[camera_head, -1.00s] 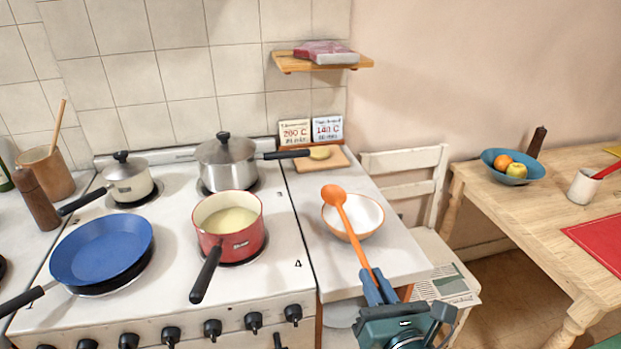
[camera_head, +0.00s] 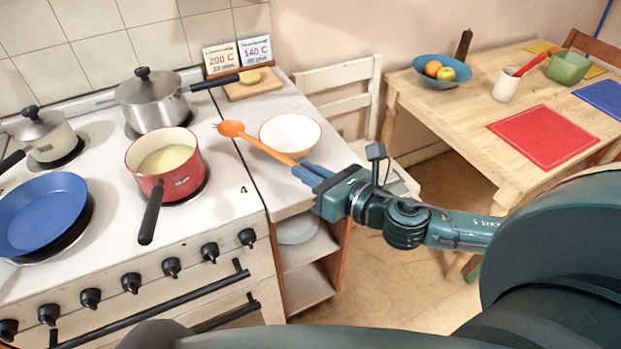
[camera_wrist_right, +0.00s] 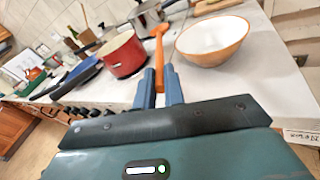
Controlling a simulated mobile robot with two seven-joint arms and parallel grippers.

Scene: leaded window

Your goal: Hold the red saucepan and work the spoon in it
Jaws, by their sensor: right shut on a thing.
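The red saucepan (camera_head: 166,163) stands on the front right part of the stove with a pale, creamy liquid in it. Its black handle (camera_head: 151,212) points toward me. My right gripper (camera_head: 312,173) is shut on the handle end of an orange spoon (camera_head: 262,146). The spoon's bowl is in the air to the right of the saucepan, apart from it. In the right wrist view the spoon (camera_wrist_right: 160,60) stands between the blue fingers (camera_wrist_right: 160,88), and the red saucepan (camera_wrist_right: 124,54) is to their left. My left gripper is not in view.
A white bowl with an orange rim (camera_head: 290,134) sits on the counter just behind the spoon. A lidded steel pot (camera_head: 152,102) is behind the saucepan, and a blue frying pan (camera_head: 42,212) is to its left. A wooden table (camera_head: 470,130) stands at the right.

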